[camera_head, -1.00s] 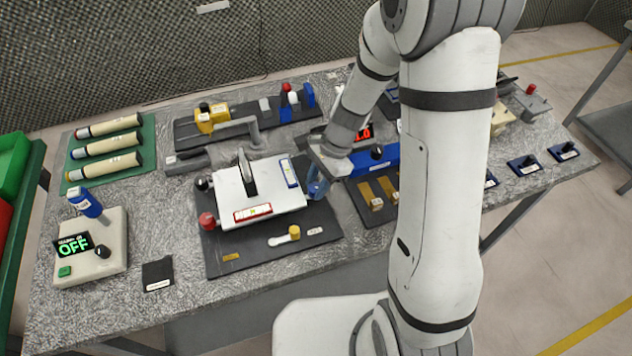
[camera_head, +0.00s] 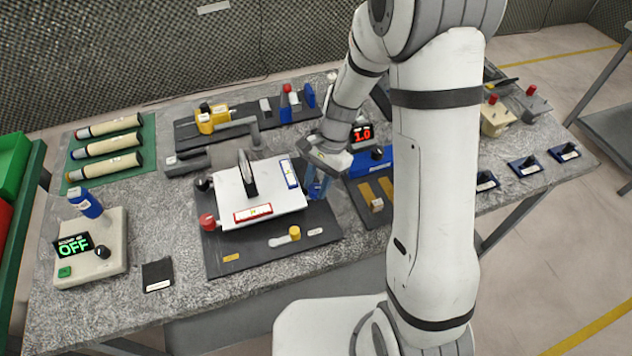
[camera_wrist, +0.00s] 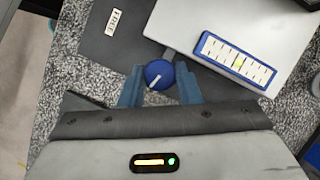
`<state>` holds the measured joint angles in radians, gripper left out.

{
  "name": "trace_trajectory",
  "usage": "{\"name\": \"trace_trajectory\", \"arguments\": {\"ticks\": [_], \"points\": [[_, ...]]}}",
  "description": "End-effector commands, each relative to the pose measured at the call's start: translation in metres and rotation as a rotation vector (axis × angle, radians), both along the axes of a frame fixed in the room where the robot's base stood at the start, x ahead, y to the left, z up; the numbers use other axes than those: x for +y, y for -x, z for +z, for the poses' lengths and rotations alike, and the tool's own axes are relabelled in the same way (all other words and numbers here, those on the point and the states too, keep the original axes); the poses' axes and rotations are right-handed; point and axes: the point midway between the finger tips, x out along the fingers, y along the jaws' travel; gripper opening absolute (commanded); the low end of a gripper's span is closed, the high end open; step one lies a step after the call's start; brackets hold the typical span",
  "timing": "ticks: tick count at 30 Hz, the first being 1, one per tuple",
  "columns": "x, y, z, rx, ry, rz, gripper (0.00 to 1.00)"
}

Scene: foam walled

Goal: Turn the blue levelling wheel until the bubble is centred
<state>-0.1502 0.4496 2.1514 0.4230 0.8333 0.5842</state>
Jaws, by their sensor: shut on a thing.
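The blue levelling wheel (camera_wrist: 159,74), with a white pointer line, sits at the edge of the white plate in the wrist view. My gripper (camera_wrist: 159,84) has its two blue fingers on either side of the wheel, shut on it. In the head view my gripper (camera_head: 318,185) is at the right edge of the white plate (camera_head: 235,188) and hides the wheel. The blue-framed level (camera_wrist: 236,62) lies on the plate, with a yellow-green bubble (camera_wrist: 239,62) near its middle; exact centring is hard to tell. A red-framed level (camera_head: 253,212) lies along the plate's front.
A red wheel (camera_head: 207,221) and a black knob (camera_head: 202,184) stand at the plate's left. The dark base board (camera_head: 275,258) has free room in front.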

Motion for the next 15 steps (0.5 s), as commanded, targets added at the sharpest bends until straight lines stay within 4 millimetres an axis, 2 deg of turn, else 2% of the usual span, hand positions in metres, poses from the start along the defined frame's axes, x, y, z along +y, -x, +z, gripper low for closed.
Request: {"name": "trace_trajectory", "arguments": {"ticks": [2,3,10,15], "points": [[0.0002,0.0001,0.0002,0.000,0.000,0.000,0.07],[0.0002,0.0001,0.0002,0.000,0.000,0.000,0.31],[0.0004,0.0002,0.0001,0.000,0.000,0.000,0.50],[0.0006,0.0000,0.0001,0.000,0.000,0.000,0.52]]}}
